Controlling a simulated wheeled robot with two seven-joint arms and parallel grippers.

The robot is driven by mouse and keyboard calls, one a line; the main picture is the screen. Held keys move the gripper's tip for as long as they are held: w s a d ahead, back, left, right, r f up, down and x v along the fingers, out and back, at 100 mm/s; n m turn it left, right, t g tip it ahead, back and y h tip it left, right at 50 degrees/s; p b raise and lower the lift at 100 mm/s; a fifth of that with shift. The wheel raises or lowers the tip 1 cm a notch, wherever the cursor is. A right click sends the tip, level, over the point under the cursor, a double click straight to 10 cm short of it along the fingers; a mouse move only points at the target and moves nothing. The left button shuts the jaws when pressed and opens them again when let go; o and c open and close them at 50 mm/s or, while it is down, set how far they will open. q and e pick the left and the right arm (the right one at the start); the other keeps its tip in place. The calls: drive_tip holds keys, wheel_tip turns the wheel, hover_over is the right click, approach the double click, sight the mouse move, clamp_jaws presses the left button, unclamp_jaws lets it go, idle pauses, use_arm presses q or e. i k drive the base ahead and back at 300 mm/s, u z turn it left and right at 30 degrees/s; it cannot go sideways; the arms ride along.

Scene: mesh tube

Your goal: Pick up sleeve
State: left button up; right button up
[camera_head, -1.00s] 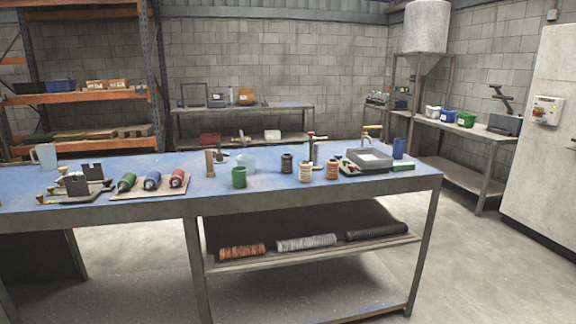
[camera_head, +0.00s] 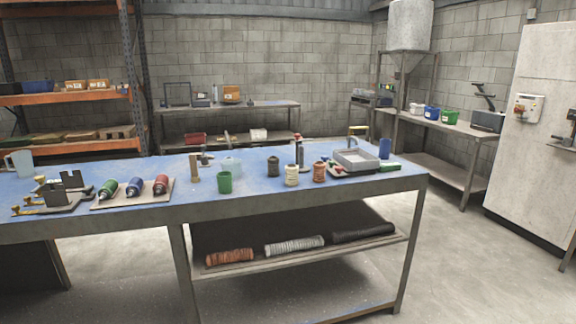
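Three long mesh-like rolls lie in a row on the shelf under the blue-topped table: a copper-coloured one (camera_head: 229,256), a silver-grey one (camera_head: 294,245) and a black one (camera_head: 363,232). They look like sleeves; I cannot tell which one the task means. Neither of my grippers shows in the head view, and nothing is seen touching the rolls.
The lower shelf (camera_head: 312,253) is open at the front. The floor (camera_head: 465,265) at right is clear.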

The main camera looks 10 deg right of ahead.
sight(272, 161)
drive_tip(key=z, duration=0.55)
drive_tip(key=i, duration=1.05)
drive_tip(key=u, duration=0.45)
drive_tip(key=i, duration=0.85)
drive_tip(key=u, duration=0.7)
